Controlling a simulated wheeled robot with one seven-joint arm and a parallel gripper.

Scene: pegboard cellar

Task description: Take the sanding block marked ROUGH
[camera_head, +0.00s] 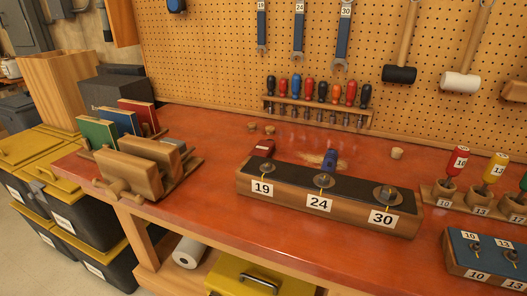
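No label reading ROUGH is legible, so I cannot tell which thing is the block marked ROUGH. A small dark red block (264,146) lies on the bench behind the wooden box with labels 19, 24 and 30; its front is partly hidden by that box. A small blue object (330,158) stands behind the same box, with pale shavings or dust beside it. Green (97,133), blue (122,122) and red (143,112) upright flat pieces stand at the left, behind a wooden vise-like piece (127,172). My gripper is not in view.
The red-brown workbench (210,190) is bare between the vise-like piece and the labelled box (320,203). Screwdrivers (309,92) hang at the pegboard. Yellow-lidded bins (40,180) are left.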

